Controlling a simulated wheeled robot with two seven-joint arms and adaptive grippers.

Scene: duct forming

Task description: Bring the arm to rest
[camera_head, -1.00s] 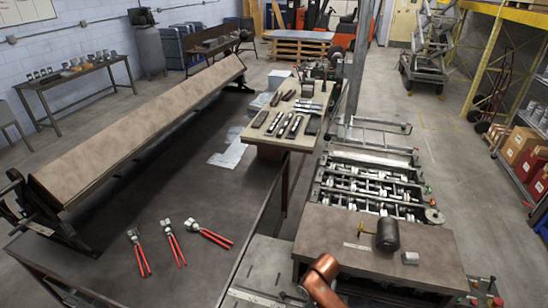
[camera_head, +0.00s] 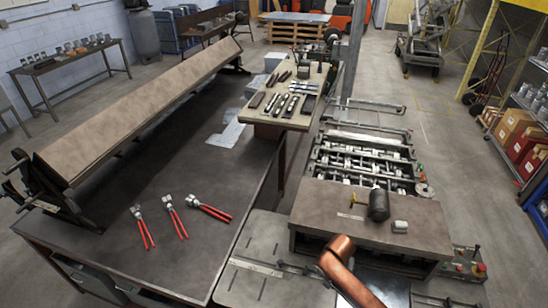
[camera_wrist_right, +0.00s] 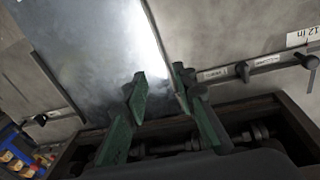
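My right gripper (camera_wrist_right: 160,80) shows in the right wrist view with two green fingers. They are apart, with nothing clamped between them. A shiny sheet-metal piece (camera_wrist_right: 95,50) lies beyond the fingers, its right edge running down close to the right finger. Part of a light grey sheet (camera_head: 352,288) also shows at the bottom of the head view. A copper-coloured arm link of mine (camera_head: 340,262) comes in from the bottom edge there. The right gripper itself is outside the head view. My left gripper is in neither current view.
Several red-handled pliers (camera_head: 178,217) lie on the dark workbench (camera_head: 120,245). A tool board (camera_head: 270,118) with hand tools stands behind. A mallet (camera_head: 378,205) and a small grey block (camera_head: 399,227) rest on the roller machine (camera_head: 320,215).

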